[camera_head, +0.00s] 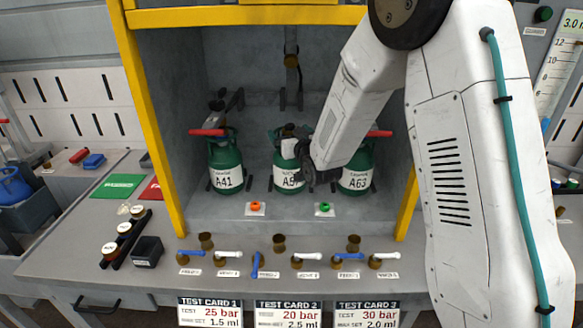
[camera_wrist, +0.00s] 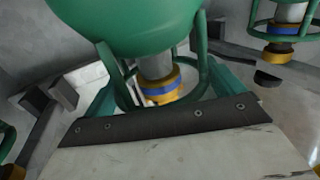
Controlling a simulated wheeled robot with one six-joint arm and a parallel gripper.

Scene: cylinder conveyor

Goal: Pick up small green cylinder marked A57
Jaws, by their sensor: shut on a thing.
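The middle green cylinder (camera_head: 284,186) stands upright in the grey bay, its white label reading A5 with the last character hidden by my gripper (camera_head: 309,170). My gripper reaches in from the right and is shut on this cylinder at its upper part. In the wrist view the green body (camera_wrist: 135,25) fills the top, with a brass valve and blue ring close in front of my gripper's dark plate. The fingertips' exact contact is hard to make out.
Cylinder A41 (camera_head: 226,168) stands to the left and A63 (camera_head: 357,178) close on the right, partly behind my arm. Yellow posts (camera_head: 150,120) frame the bay. Orange and green fittings (camera_head: 255,206) lie in front, and several brass pieces and handles line the counter's front edge.

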